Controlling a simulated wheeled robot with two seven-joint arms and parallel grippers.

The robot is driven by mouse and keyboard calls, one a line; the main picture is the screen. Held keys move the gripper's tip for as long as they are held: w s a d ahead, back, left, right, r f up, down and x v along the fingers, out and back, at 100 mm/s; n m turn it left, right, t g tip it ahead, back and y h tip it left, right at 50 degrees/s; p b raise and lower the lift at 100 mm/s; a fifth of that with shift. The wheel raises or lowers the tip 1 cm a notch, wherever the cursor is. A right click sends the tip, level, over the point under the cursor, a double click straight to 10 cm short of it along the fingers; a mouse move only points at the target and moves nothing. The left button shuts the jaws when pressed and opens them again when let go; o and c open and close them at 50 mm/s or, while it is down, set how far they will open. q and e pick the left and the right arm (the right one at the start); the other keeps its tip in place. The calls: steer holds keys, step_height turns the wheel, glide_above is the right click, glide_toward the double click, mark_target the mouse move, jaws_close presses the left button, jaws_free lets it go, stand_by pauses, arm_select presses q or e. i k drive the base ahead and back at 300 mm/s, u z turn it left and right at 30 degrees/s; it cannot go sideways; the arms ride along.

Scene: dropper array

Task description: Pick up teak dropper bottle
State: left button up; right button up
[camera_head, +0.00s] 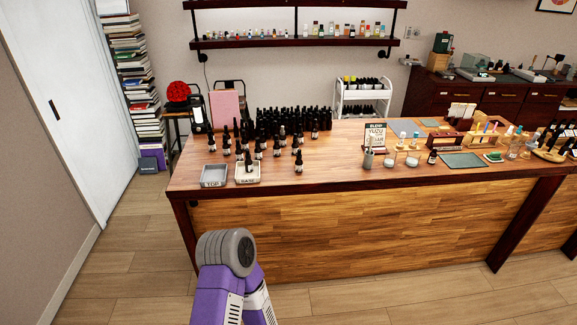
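Many dark dropper bottles (282,131) with black caps and small pale labels stand upright on the wooden counter (340,170). Most are packed in a dense group at the back left, with several spaced out in front. One bottle (298,161) stands apart at the front right of the group. Another bottle (249,161) is at the tray marked BASE (247,179). The labels are too small to read, so I cannot tell which bottle is teak. A purple arm link of mine with a grey joint shows low in front of the counter. Neither gripper is in view.
A grey tray marked TOP (214,181) sits left of the BASE tray at the counter's front left. A small sign (375,136), jars (390,159) and a green mat (462,160) stand to the right. The counter between the bottles and sign is clear.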

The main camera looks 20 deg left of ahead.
mark_target(298, 163)
steer(key=u, duration=0.8)
steer(key=i, duration=0.75)
steer(key=u, duration=0.55)
